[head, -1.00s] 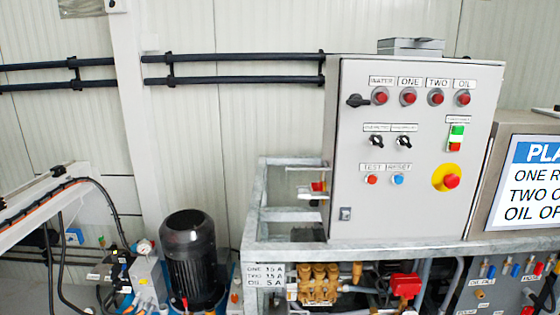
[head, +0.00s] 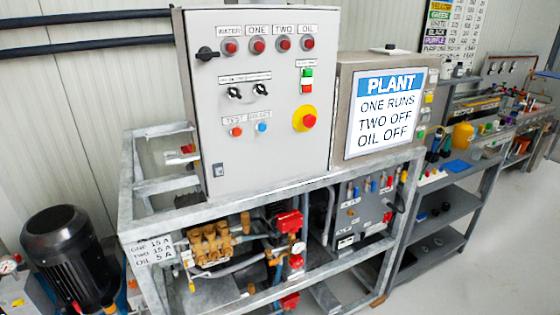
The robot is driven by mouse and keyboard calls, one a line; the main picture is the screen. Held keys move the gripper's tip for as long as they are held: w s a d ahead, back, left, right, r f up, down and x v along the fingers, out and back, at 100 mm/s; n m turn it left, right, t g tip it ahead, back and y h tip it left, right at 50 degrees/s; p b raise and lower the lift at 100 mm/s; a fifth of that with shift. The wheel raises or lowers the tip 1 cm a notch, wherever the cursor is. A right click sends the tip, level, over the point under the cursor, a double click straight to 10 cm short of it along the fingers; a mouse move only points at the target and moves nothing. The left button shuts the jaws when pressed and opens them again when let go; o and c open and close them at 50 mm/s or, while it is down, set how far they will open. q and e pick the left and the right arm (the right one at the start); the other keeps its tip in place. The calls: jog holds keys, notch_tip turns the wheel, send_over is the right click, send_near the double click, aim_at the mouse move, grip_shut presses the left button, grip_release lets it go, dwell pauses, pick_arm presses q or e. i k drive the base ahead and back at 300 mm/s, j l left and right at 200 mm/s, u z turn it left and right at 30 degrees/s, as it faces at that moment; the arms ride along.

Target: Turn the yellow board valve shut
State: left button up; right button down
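I cannot clearly pick out the yellow board valve. A grey board (head: 362,214) with small blue and red handles sits low in the metal frame, right of centre, and no yellow handle is clear on it. A yellow rounded object (head: 463,135) stands on the bench at the right, too small to identify. Neither of my grippers is in view.
A grey control cabinet (head: 215,150) stands on the metal frame (head: 290,197). The PLANT sign box (head: 345,110) is beside it. A black motor (head: 66,255) is at lower left. Shelves (head: 440,212) and clear floor (head: 470,285) are at right.

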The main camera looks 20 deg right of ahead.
aim_at(404, 175)
jog(key=z, duration=1.45)
jog(key=i+l, duration=0.2)
jog(key=i, duration=0.25)
jog(key=i+l, duration=0.2)
jog(key=i, duration=0.25)
jog(key=i+l, duration=0.25)
jog(key=i, duration=0.2)
jog(key=i+l+u, duration=0.1)
jog(key=l, duration=0.2)
jog(key=i+l+u, duration=0.1)
jog(key=i+l, duration=0.15)
jog(key=i+l+u, duration=0.15)
jog(key=l, duration=0.25)
jog(key=i+l+u, duration=0.1)
jog(key=l, duration=0.2)
jog(key=i+l+u, duration=0.1)
jog(key=l, duration=0.25)
